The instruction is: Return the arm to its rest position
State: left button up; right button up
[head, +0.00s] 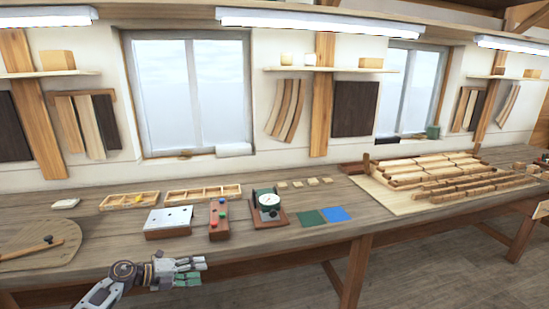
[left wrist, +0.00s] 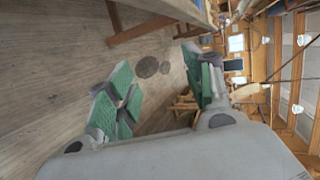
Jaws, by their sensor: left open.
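My left gripper (head: 190,271) is in front of the workbench's front edge in the head view, at the lower left. Its fingers point right and have green pads. In the left wrist view the same gripper (left wrist: 165,90) has its fingers spread apart with nothing between them; the wooden floor (left wrist: 60,60) shows beyond. My right gripper is not in view.
Floor in front is clear.

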pick_arm(q)
jog(key=s+a+f+n+t+y, duration=0.1)
jog(key=a+f+n+t+y, duration=0.15)
jog(key=f+n, duration=0.55)
jog(key=s+a+f+n+t+y, duration=0.1)
jog(key=s+f+n+t, duration=0.2)
jog(key=f, duration=0.8)
jog(key=s+a+f+n+g+y, duration=0.1)
jog(key=s+f+n+y, duration=0.3)
jog(key=f, duration=0.5)
jog(key=s+a+f+n+y, duration=0.1)
jog(key=s+a+f+n, duration=0.1)
jog(key=s+f+n, duration=0.45)
jog(key=s+d+f+n+g+y, duration=0.1)
jog(key=s+d+f+n+g, duration=0.1)
jog(key=s+f, duration=0.6)
jog(key=s+d+f+n+g+y, duration=0.1)
jog(key=s+f+g, duration=0.4)
jog(key=s, duration=1.6)
jog(key=s+d+f+n+g+y, duration=0.1)
jog(key=s+d+f+n+g, duration=0.2)
jog(key=s+f, duration=0.8)
jog(key=s+d, duration=0.1)
jog(key=s, duration=0.2)
jog(key=shift+s+n, duration=0.2)
jog(key=shift+n, duration=0.15)
jog(key=shift+g, duration=0.25)
